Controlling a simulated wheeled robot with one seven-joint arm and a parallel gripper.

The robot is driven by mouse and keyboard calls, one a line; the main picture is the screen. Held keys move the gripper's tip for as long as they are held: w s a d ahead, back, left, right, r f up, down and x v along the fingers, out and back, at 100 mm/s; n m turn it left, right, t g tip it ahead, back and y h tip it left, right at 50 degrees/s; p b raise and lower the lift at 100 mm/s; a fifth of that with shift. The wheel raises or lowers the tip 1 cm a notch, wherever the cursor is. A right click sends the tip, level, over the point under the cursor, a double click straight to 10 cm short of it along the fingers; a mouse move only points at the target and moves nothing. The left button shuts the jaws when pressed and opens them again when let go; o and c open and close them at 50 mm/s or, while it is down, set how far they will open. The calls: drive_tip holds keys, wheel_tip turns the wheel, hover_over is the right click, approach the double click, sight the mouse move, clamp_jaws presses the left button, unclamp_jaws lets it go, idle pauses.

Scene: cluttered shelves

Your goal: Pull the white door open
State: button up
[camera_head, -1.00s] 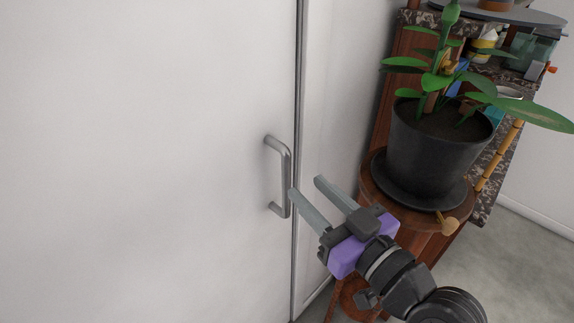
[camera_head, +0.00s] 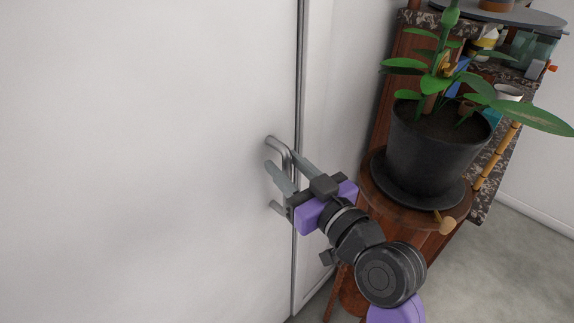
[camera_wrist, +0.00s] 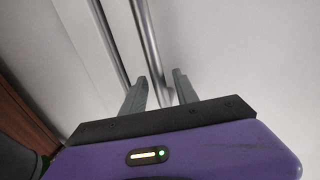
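The white door (camera_head: 140,150) fills the left of the head view and looks shut, with its right edge along a grey vertical strip. A silver bar handle (camera_head: 275,143) is fixed upright near that edge. My gripper (camera_head: 283,167) is at the handle, its two grey fingers apart, one on each side of the bar in the head view. In the wrist view the handle bar (camera_wrist: 150,45) runs down between the open fingers (camera_wrist: 160,90). I cannot tell whether either finger touches it. Part of the handle is hidden behind the gripper.
A dark potted plant (camera_head: 435,150) stands on a round wooden stool (camera_head: 400,208) right of the door, close to my arm. A cluttered shelf (camera_head: 490,160) is behind it. Grey floor (camera_head: 490,260) is clear at the lower right.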

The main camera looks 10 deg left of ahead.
clamp_jaws()
idle(1.2)
